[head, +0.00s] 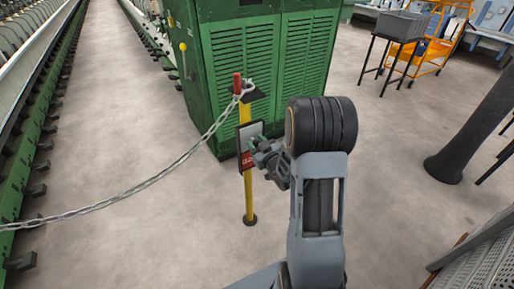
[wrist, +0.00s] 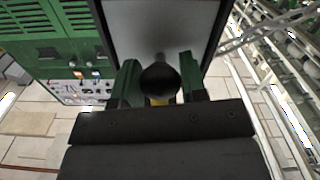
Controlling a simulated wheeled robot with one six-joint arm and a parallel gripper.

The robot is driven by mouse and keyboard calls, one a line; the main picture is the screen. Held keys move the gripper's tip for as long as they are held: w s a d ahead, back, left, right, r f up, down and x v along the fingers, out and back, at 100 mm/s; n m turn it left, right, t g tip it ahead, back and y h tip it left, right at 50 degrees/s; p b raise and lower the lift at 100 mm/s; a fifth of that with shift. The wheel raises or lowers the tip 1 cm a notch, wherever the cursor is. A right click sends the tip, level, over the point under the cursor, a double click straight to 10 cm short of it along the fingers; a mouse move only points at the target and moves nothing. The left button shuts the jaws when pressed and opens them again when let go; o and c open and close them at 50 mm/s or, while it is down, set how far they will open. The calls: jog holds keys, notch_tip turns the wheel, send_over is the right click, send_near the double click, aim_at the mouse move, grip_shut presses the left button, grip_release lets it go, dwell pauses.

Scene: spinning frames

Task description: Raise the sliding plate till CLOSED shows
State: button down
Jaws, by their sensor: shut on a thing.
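The sliding plate (head: 252,129) is a grey panel in a dark frame on a yellow post (head: 249,195). Below its grey face a red patch (head: 247,161) with pale marks shows; I cannot read the word. My gripper (head: 257,143) is at the right side of the plate. In the wrist view, the grey plate (wrist: 150,28) fills the top middle. A round dark knob (wrist: 160,80) stands out from it, between the two green fingers of my gripper (wrist: 159,88), which are shut on it. My gripper hides part of the sign's lower area.
A chain (head: 150,181) hangs from the post's red top (head: 237,84) to the left. A green louvred cabinet (head: 255,60) stands close behind. A dark column (head: 470,130) is at the right. Open floor (head: 120,120) lies to the left, beside a long green machine (head: 40,90).

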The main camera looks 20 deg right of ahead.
jog(key=shift+w+r, duration=0.1)
jog(key=shift+r, duration=0.2)
jog(key=c, duration=0.9)
grip_release()
jog(key=shift+c, duration=0.2)
jog(key=shift+o, duration=1.3)
jog(key=shift+f, duration=0.1)
jog(key=s+d+p, duration=0.1)
jog(key=s+p, duration=1)
jog(key=s, duration=0.3)
jog(key=shift+d, duration=0.3)
jog(key=shift+w, duration=0.1)
